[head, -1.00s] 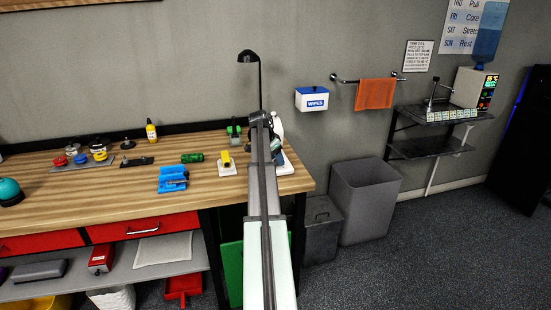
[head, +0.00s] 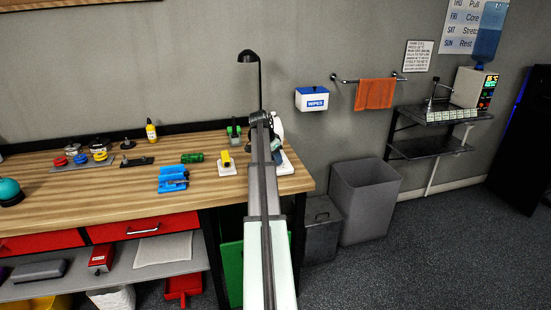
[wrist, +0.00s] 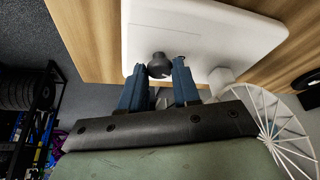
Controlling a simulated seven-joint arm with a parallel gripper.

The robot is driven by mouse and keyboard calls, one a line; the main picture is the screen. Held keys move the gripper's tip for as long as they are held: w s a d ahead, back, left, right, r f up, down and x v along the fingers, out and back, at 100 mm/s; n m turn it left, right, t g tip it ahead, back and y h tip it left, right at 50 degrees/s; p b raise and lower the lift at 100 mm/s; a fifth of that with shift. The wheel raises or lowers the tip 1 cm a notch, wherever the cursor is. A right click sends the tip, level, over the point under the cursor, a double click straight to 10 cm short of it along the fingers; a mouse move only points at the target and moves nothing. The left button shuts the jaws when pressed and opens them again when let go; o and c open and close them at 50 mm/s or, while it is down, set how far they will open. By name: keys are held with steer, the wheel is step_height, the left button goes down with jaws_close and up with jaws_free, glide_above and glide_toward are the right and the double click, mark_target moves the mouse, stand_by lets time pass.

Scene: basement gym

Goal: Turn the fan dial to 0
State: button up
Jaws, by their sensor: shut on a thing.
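The fan's white base plate (wrist: 235,35) fills the top of the wrist view. In the head view the base (head: 285,166) shows at the right end of the workbench, partly behind my arm. A dark round dial (wrist: 159,62) stands out from the base in the wrist view. My gripper (wrist: 157,70) has its two blue fingers on either side of the dial, shut on it. A white wire fan cage (wrist: 283,122) is at the right of the wrist view. The dial's markings and pointer cannot be read. The fingers are hidden in the head view.
The wooden workbench (head: 100,190) carries a yellow-topped switch on a white plate (head: 228,169), a blue vise-like block (head: 172,179) and a green cylinder (head: 192,158) left of my arm. A black lamp (head: 248,57) stands behind. Grey bins (head: 366,200) stand right of the bench.

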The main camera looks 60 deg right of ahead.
steer(key=shift+s+n+t, duration=0.2)
steer(key=shift+n+t, duration=0.7)
steer(key=shift+n, duration=1.4)
steer(key=o, duration=1.1)
steer(key=shift+c, duration=0.2)
steer(key=shift+a+r, duration=0.1)
steer(key=v, duration=1.3)
steer(key=shift+a+r, duration=0.25)
